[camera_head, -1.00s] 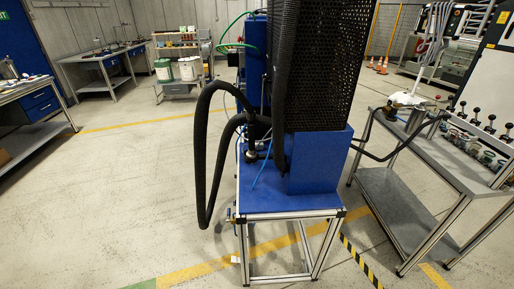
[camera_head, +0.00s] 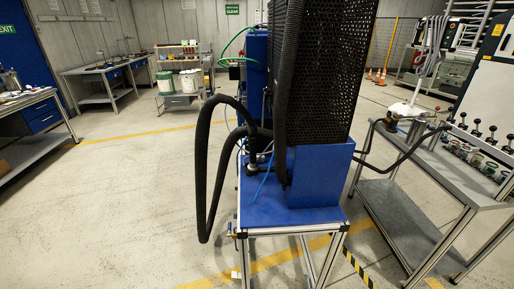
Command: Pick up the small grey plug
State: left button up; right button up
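I cannot make out a small grey plug in this view. A blue pump stand (camera_head: 290,216) with an aluminium frame stands in the middle, and a black perforated guard (camera_head: 325,75) rises above its blue housing (camera_head: 320,176). A thick black hose (camera_head: 201,170) loops out on the left of the stand. A grey workbench (camera_head: 440,175) on the right carries several dark-handled fittings (camera_head: 478,131) and a white piece (camera_head: 405,109) with cables. Neither of my grippers shows in the head view.
A bench with blue drawers (camera_head: 42,115) stands at the left edge. The floor left of the stand is clear. Orange cones (camera_head: 381,77) stand at the far right.

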aim_at(262, 160)
jog(key=i+j+z, duration=0.35)
jog(key=j, duration=0.3)
jog(key=i+j+z, duration=0.35)
jog(key=j, duration=0.45)
jog(key=i+j+z, duration=0.2)
jog(key=j, duration=0.25)
jog(key=i+j+z, duration=0.15)
jog(key=j, duration=0.25)
jog(key=i+j+z, duration=0.2)
jog(key=j, duration=0.3)
jog(key=j+z, duration=0.15)
jog(key=j, duration=0.25)
